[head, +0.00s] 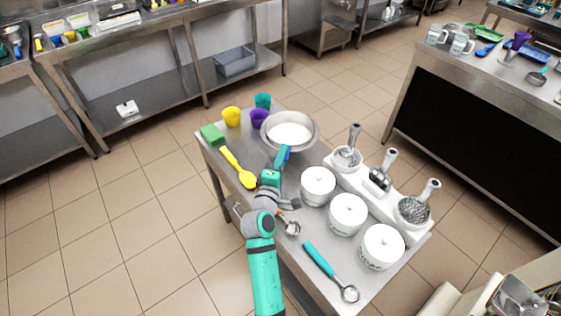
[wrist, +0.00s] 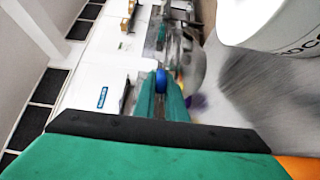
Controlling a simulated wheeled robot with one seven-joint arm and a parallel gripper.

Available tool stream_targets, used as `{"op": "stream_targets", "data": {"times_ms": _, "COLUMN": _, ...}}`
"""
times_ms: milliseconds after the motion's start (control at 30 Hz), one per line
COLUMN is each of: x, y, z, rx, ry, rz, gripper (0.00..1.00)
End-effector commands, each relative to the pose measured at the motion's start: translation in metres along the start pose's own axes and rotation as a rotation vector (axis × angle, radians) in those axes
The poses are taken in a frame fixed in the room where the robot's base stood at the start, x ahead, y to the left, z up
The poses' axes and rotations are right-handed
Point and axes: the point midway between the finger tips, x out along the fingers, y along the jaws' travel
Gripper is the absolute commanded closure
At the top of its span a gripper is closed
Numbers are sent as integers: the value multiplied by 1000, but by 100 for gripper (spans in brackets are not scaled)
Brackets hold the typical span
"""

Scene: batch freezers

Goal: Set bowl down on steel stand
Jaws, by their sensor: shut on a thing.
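The bowl (head: 313,128) is a wide steel bowl with a pale inside, upright at the far end of the steel stand (head: 318,228). My gripper (head: 286,154) is at the bowl's near rim, shut on it. The fingers hide part of that rim, and I cannot tell whether the bowl's base touches the stand. In the wrist view, my gripper's teal fingers (wrist: 163,98) are close together with a blue spot between them. A blurred grey curved surface lies just beyond them; I cannot tell surely that it is the bowl.
Yellow (head: 231,117), purple (head: 259,119) and teal (head: 263,101) cups stand close left of the bowl. White lidded pots (head: 318,186) and a white tool holder (head: 384,200) fill the right side.

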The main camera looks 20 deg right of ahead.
Motion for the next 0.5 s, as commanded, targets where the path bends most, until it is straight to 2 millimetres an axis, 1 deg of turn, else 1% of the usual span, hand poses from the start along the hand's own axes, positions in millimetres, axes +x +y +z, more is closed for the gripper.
{"op": "stream_targets", "data": {"times_ms": 67, "x": 3, "y": -2, "z": -2, "rx": -2, "ry": 1, "rz": 3, "gripper": 100}}
{"op": "stream_targets", "data": {"times_ms": 100, "x": 6, "y": -6, "z": -3, "rx": -2, "ry": 1, "rz": 2, "gripper": 100}}
{"op": "stream_targets", "data": {"times_ms": 200, "x": 5, "y": -20, "z": -2, "rx": -3, "ry": 1, "rz": 1, "gripper": 100}}
{"op": "stream_targets", "data": {"times_ms": 300, "x": 6, "y": -31, "z": -1, "rx": -3, "ry": -1, "rz": 1, "gripper": 100}}
{"op": "stream_targets", "data": {"times_ms": 400, "x": 6, "y": -35, "z": -1, "rx": -2, "ry": -2, "rz": 3, "gripper": 100}}
{"op": "stream_targets", "data": {"times_ms": 500, "x": 6, "y": -35, "z": 0, "rx": -1, "ry": -3, "rz": 4, "gripper": 100}}
